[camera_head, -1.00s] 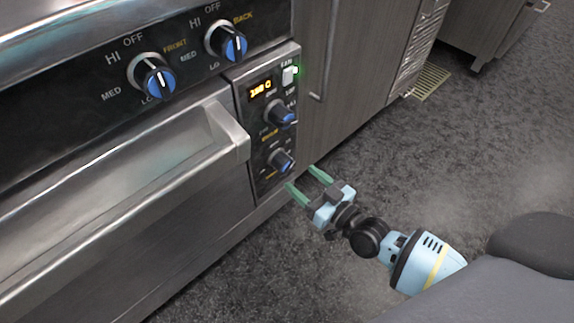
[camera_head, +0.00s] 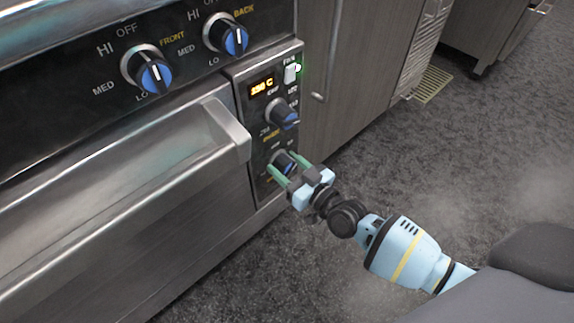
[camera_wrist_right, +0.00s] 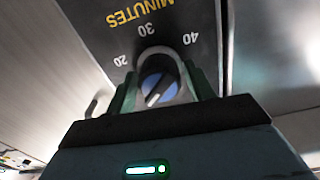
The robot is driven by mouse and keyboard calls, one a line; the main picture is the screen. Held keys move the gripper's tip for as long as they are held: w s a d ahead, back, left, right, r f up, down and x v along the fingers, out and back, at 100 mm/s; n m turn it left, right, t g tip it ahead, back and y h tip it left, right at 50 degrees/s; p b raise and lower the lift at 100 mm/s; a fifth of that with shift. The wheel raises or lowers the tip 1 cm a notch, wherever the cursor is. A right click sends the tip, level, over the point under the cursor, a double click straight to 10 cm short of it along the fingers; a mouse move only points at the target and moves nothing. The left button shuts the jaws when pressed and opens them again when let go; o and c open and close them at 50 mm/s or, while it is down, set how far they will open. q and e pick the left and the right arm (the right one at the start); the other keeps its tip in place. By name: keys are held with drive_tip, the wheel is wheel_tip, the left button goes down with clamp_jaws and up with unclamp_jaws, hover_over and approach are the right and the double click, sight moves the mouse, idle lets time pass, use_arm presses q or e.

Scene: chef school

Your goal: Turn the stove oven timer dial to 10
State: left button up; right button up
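The timer dial is the lower blue-and-black knob (camera_head: 283,163) on the narrow control panel (camera_head: 240,92) right of the oven door. In the right wrist view the dial (camera_wrist_right: 158,84) shows a pale pointer line, with "MINUTES" and the numbers 20, 30 and 40 around it, upside down. My right gripper (camera_head: 284,165) is at this dial, one green finger on each side. In the right wrist view its fingers (camera_wrist_right: 160,88) straddle the dial and look open; I cannot tell if they touch it. My left gripper is not in view.
The upper oven knob (camera_head: 282,114) sits close above, under a lit orange display (camera_head: 262,87) and a switch (camera_head: 292,73). The oven door handle (camera_head: 225,130) sticks out to the left. Two burner knobs, front (camera_head: 148,72) and back (camera_head: 226,35), are higher.

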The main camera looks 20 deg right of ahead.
drive_tip(key=c, duration=0.7)
drive_tip(key=shift+m, duration=1)
drive_tip(key=o, duration=1)
drive_tip(key=shift+p+v, duration=1.05)
drive_tip(key=shift+v, duration=2.9)
